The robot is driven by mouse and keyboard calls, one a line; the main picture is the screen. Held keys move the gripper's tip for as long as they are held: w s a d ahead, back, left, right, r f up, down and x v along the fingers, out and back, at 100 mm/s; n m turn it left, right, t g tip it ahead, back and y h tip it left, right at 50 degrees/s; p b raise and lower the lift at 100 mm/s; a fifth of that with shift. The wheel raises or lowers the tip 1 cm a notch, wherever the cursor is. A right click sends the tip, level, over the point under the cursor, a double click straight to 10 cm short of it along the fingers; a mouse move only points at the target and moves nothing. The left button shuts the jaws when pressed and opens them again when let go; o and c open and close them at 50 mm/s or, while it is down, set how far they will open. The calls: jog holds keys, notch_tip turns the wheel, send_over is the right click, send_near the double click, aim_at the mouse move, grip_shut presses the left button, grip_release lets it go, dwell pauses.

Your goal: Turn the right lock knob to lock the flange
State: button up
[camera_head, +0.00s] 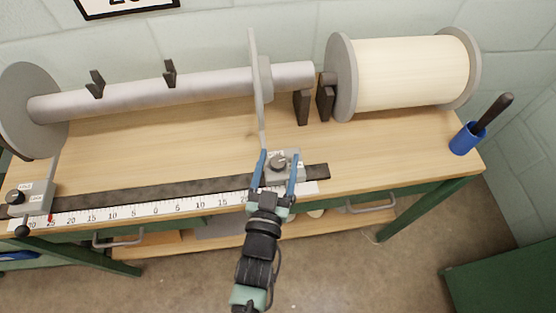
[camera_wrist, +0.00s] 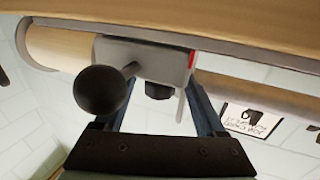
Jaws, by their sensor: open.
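The right lock knob (camera_head: 278,162) is a small dark round knob on a grey block (camera_head: 298,172) at the right part of the rail, near the table's front edge. The right flange (camera_head: 255,95) is a thin grey disc seen almost edge-on above the block, around the metal beam (camera_head: 180,88). My gripper (camera_head: 279,156) is open, with one blue finger on each side of the knob; contact cannot be told. In the wrist view, the grey block (camera_wrist: 165,58) shows a black ball handle (camera_wrist: 101,90), and a dark knob (camera_wrist: 158,91) lies between the fingers.
A ruler (camera_head: 130,207) and dark rail (camera_head: 130,193) run along the front edge. A left block (camera_head: 38,197) with a knob sits by the left flange (camera_head: 30,100). A cream spool (camera_head: 412,73) and blue cup (camera_head: 464,140) stand at right. The wood right of the block is clear.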

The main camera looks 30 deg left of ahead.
grip_shut()
dwell(0.3)
jog(key=shift+f, duration=0.15)
